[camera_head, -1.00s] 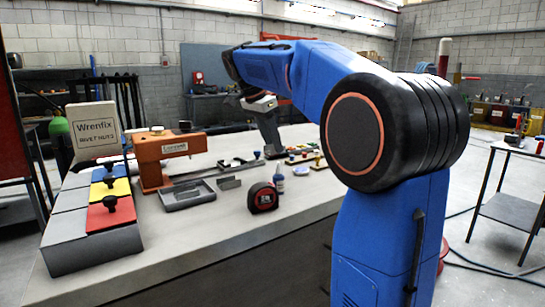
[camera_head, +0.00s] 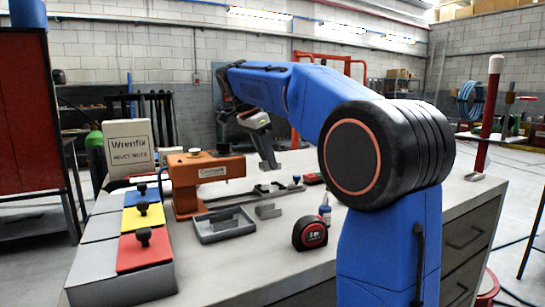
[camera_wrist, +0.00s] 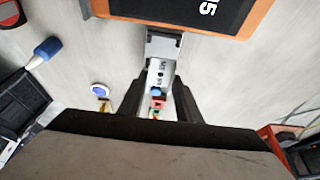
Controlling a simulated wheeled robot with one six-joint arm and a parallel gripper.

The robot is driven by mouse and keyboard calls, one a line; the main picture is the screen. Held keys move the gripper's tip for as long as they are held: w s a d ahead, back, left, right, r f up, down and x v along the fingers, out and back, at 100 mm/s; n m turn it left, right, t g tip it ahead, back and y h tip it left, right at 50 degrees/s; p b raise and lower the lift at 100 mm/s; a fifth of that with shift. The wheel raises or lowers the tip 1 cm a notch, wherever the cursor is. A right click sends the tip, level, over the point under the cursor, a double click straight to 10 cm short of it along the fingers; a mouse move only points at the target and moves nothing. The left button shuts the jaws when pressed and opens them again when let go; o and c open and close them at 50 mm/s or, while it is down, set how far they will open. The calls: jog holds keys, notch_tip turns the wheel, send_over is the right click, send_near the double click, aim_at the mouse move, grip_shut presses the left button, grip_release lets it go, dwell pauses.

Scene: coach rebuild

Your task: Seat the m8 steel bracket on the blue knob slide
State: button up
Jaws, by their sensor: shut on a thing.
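My gripper (camera_wrist: 158,105) is shut on a small steel bracket (camera_wrist: 160,72) in the wrist view. The bracket has a hole and small lettering that I cannot read surely. In the head view my gripper (camera_head: 270,165) hangs above the bench, to the right of the orange tool; the bracket is too small to make out there. The blue knob slide (camera_head: 134,198) is the far panel on a grey stepped block at the bench's left. Its black knob (camera_head: 142,189) stands up. My gripper is well to its right, apart from it.
Yellow (camera_head: 133,220) and red (camera_head: 130,256) knob slides lie nearer on the block. The orange tool (camera_head: 185,185) stands between block and gripper. A grey tray (camera_head: 222,229), a tape measure (camera_head: 310,233), a small bottle (camera_head: 325,212) and a Wrenfix box (camera_head: 130,145) are also on the bench.

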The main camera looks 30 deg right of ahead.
aim_at(268, 170)
jog(key=shift+f, duration=2.05)
jog(key=shift+f, duration=0.5)
dwell(0.8)
jog(key=o, duration=1.6)
jog(key=shift+c, duration=0.2)
jog(key=shift+r, duration=3.05)
